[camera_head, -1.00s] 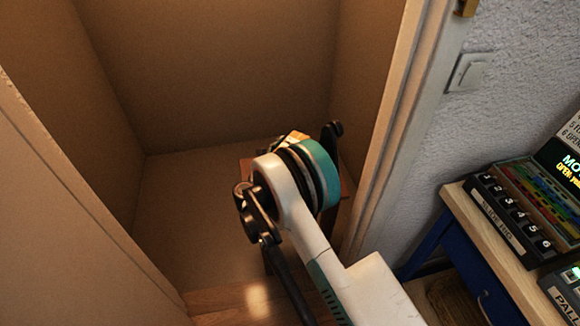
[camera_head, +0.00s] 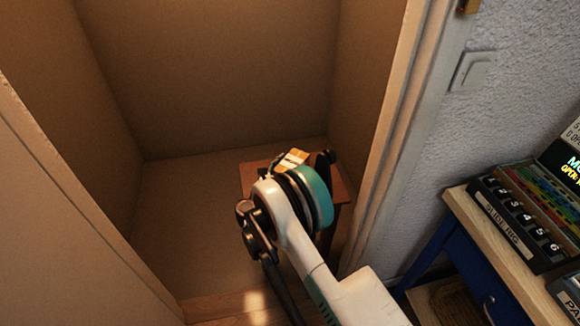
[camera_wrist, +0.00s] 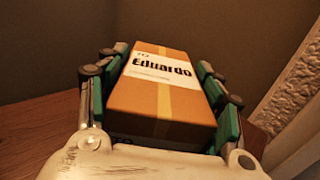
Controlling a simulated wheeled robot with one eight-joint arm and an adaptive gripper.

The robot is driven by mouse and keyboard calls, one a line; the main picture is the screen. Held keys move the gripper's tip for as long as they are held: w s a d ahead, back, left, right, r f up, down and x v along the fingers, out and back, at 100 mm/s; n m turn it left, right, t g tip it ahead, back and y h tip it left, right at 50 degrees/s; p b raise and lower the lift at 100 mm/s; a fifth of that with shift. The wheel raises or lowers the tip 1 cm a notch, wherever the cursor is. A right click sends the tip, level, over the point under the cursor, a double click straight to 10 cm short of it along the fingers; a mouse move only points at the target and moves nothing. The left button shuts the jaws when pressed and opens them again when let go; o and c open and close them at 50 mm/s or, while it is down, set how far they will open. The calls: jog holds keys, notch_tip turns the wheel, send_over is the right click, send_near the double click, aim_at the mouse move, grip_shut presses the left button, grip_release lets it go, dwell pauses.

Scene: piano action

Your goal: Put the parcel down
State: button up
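The parcel (camera_wrist: 160,95) is an orange-brown box with a lighter tape stripe and a white label reading "Eduardo". In the wrist view it lies between the teal pads of my gripper (camera_wrist: 165,85), which appear to press on its two sides. In the head view a small part of the parcel (camera_head: 293,158) shows beyond my wrist, over a small wooden stool or table (camera_head: 255,177). My wrist hides most of the gripper there. I cannot tell whether the parcel's underside touches the wooden top.
The wooden top stands in an alcove with brown walls (camera_head: 210,70), near the right door frame (camera_head: 392,140). The alcove floor (camera_head: 185,215) to the left is clear. Outside on the right is a desk (camera_head: 462,215) with a labelled button box (camera_head: 515,220).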

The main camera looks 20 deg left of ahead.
jog(key=shift+o, duration=1.3)
jog(key=shift+r, duration=0.2)
jog(key=p+v, duration=0.3)
jog(key=v, duration=0.9)
jog(key=shift+f+p, duration=0.1)
jog(key=shift+p, duration=0.3)
